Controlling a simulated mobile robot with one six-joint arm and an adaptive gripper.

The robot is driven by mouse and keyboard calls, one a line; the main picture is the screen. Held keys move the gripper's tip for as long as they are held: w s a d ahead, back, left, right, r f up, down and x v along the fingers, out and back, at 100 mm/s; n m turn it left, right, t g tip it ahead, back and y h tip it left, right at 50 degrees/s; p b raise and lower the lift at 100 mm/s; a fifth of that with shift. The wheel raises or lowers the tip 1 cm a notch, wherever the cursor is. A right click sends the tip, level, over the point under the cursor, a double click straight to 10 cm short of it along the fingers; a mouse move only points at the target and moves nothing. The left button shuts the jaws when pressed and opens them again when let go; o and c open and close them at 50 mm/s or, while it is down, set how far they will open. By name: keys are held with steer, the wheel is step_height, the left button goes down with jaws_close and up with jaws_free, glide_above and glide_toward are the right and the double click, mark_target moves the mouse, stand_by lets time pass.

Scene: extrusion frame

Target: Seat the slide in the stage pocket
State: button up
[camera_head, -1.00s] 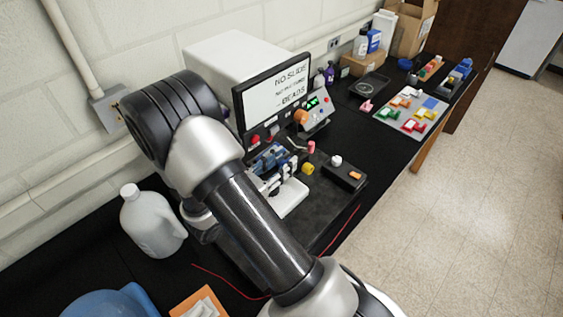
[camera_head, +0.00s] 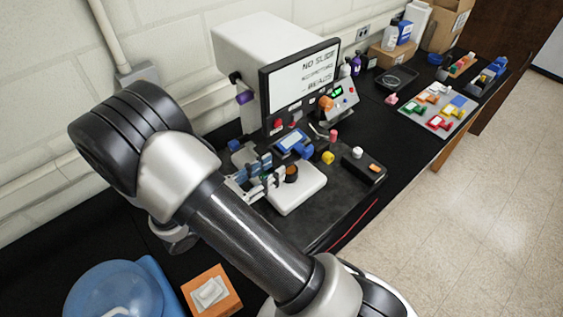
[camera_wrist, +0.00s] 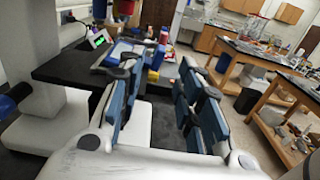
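My gripper (camera_head: 262,178) is over the black bench in front of the white instrument. In the wrist view my gripper (camera_wrist: 160,100) has its two blue-padded fingers well apart, with nothing clasped between them. A blue piece with a pale rectangular face (camera_head: 292,143) lies just beyond the fingers; it also shows past the fingertips in the wrist view (camera_wrist: 125,50). I cannot tell whether it is the stage or the slide. A white base (camera_head: 298,195) is beside the gripper, with a dark round part on it. The instrument's screen (camera_head: 305,72) reads "NO SLIDE".
A yellow knob (camera_head: 328,157) and a black box with an orange button (camera_head: 364,165) are right of the gripper. A grey tray (camera_head: 461,118) with several coloured pieces lies farther right. A blue tub (camera_head: 115,290) and an orange block (camera_head: 212,291) are at front left.

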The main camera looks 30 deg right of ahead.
steer(key=s+r+m+g+y, duration=0.65)
steer(key=s+m+y, duration=0.25)
steer(key=s+m, duration=0.25)
steer(key=s+a+r+m+t+y, duration=0.4)
steer(key=a+r+m+t+y, duration=0.4)
steer(key=shift+s+a+t+y, duration=0.15)
steer(key=shift+a+t+y, duration=0.15)
steer(key=shift+t+y, duration=0.1)
